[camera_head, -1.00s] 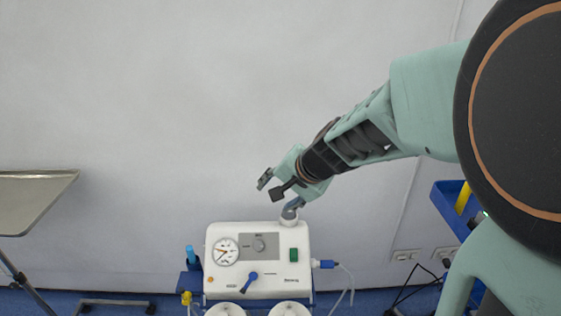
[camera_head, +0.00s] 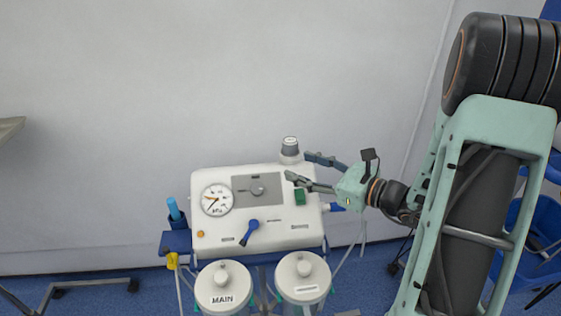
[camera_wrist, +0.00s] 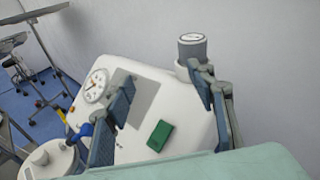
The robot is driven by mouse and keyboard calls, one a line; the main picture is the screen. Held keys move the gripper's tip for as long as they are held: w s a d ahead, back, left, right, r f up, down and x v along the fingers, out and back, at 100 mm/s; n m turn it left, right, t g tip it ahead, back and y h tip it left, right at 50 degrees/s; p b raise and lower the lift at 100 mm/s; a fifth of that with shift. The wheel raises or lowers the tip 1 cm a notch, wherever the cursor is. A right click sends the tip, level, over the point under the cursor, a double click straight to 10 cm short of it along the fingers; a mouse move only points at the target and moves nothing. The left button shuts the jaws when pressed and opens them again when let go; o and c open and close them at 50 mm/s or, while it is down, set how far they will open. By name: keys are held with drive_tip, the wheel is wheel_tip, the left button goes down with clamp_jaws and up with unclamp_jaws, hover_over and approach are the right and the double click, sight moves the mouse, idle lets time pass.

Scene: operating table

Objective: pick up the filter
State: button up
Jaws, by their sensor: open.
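The filter (camera_head: 290,146) is a small grey cylinder with a light top. It stands upright on a white port at the back right corner of the white suction machine (camera_head: 215,238). My gripper (camera_head: 302,167) is open and empty, reaching in from the right with its fingertips just in front of and below the filter. In the wrist view the filter (camera_wrist: 192,50) shows beyond the right finger, which covers part of its white base. The left finger is over the machine's front panel. The filter is not between the fingers, and I cannot tell whether the right finger touches its base.
The machine carries a round gauge (camera_head: 217,200), a green switch (camera_head: 300,196) and a blue lever (camera_head: 249,232). Two lidded jars (camera_head: 223,288) (camera_head: 303,277) hang below its front. A plain wall stands behind. The space above the filter is clear.

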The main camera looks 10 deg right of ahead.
sight(295, 149)
drive_tip(key=d+m+t, duration=0.1)
drive_tip(key=w+d+m+t+b, duration=0.1)
drive_tip(key=d+m+t+h, duration=0.1)
drive_tip(key=d, duration=0.1)
drive_tip(key=shift+w+f, duration=0.15)
drive_tip(key=shift+f, duration=0.1)
drive_tip(key=b+x, duration=0.1)
drive_tip(key=x, duration=0.4)
drive_tip(key=b+x, duration=0.1)
drive_tip(key=x, duration=0.4)
drive_tip(key=shift+w+a+r, duration=0.25)
drive_tip(key=shift+c, duration=0.2)
drive_tip(key=c, duration=1)
